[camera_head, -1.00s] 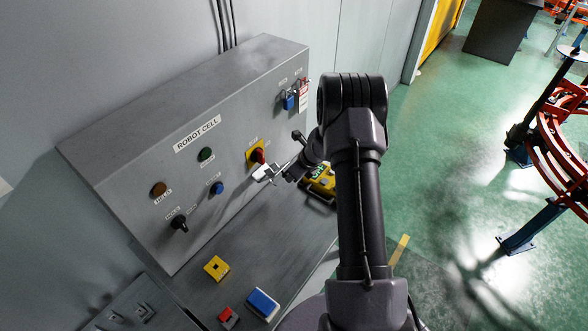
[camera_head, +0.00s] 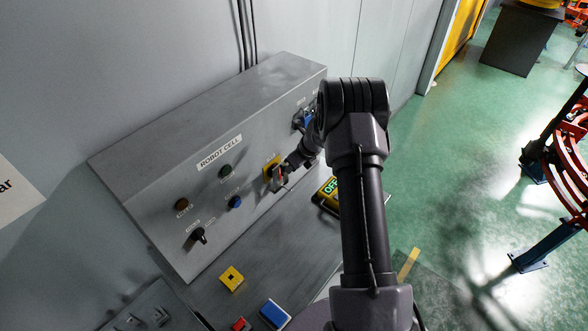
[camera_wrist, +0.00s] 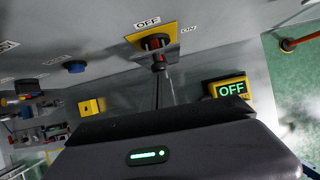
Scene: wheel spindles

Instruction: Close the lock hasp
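The yellow switch plate (camera_head: 270,163) is on the sloped front of the grey panel. In the wrist view its red rotary switch (camera_wrist: 154,43) sits between the OFF and ON labels. A small dark and red piece (camera_wrist: 159,61) hangs just below the switch handle; it may be the lock hasp, and I cannot tell whether it is open or closed. My gripper (camera_head: 279,180) is right at the switch, with its tips at or very near that piece. The thin fingers show nearly edge-on in the wrist view, so their gap and any grip are unclear.
A yellow box with a green OFF display (camera_head: 329,188) stands on the ledge right of my gripper. Yellow (camera_head: 232,279) and blue (camera_head: 275,313) blocks lie on the ledge.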

